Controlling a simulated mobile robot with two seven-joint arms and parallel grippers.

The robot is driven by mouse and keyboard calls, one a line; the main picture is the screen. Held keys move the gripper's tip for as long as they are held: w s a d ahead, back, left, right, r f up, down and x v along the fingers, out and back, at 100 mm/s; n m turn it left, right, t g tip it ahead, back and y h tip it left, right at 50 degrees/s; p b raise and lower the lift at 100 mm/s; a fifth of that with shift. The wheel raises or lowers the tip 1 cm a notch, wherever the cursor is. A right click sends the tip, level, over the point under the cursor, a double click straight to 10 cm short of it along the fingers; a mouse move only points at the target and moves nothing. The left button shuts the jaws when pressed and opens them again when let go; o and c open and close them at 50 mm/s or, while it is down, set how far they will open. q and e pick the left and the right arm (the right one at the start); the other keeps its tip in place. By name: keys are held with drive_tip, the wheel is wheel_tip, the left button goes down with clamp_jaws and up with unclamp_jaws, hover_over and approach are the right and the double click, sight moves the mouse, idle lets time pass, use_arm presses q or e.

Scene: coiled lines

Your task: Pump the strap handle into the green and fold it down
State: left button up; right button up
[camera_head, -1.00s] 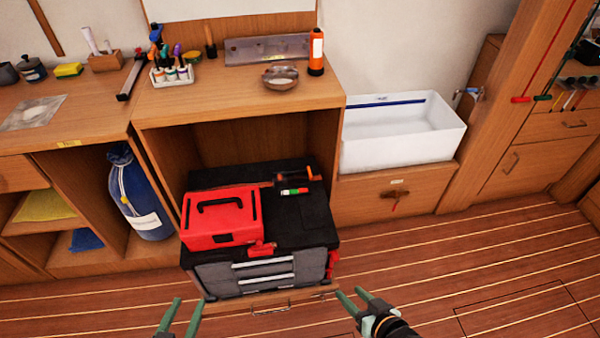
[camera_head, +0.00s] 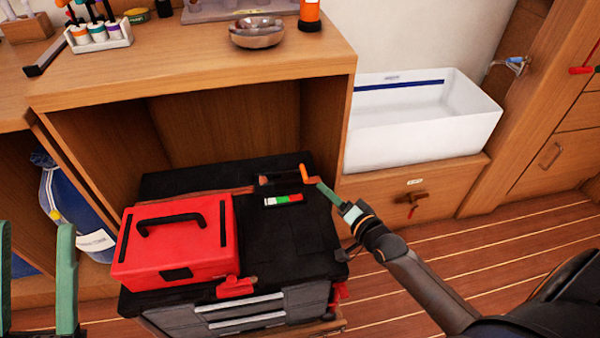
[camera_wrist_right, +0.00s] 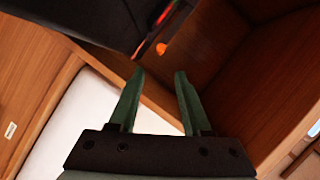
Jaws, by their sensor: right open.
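The strap handle (camera_head: 304,173) has an orange end beside a dark strap mechanism on top of the black case (camera_head: 285,235). A small gauge strip (camera_head: 283,200) with green, white and red bands lies just in front of it. My right gripper (camera_head: 324,187) is open, its fingertips close to the right of the orange end. In the right wrist view the orange end (camera_wrist_right: 161,48) shows just beyond and between the open fingers (camera_wrist_right: 160,75), apparently not gripped. My left gripper (camera_head: 36,228) is open and empty at the lower left edge.
A red toolbox (camera_head: 178,245) sits on the black case, left of the handle. The wooden counter (camera_head: 200,75) overhangs behind, with a bowl (camera_head: 257,33) on it. A white sink (camera_head: 425,140) stands at right, above a drawer with a latch (camera_head: 410,198). The floor at right is open.

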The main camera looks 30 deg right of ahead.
sight(305, 171)
drive_tip(key=b+x, duration=0.4)
drive_tip(key=x, duration=0.6)
drive_tip(key=shift+w+a+f+b, duration=0.2)
drive_tip(key=shift+w+b, duration=0.05)
drive_tip(key=shift+b, duration=0.05)
use_arm(q)
drive_tip(key=shift+n, duration=0.6)
drive_tip(key=shift+w+d+f, duration=0.1)
drive_tip(key=shift+d+f, duration=0.05)
drive_tip(key=shift+f, duration=2.55)
use_arm(e)
drive_tip(key=shift+w, duration=0.65)
clamp_jaws()
use_arm(q)
drive_tip(key=shift+d, duration=0.1)
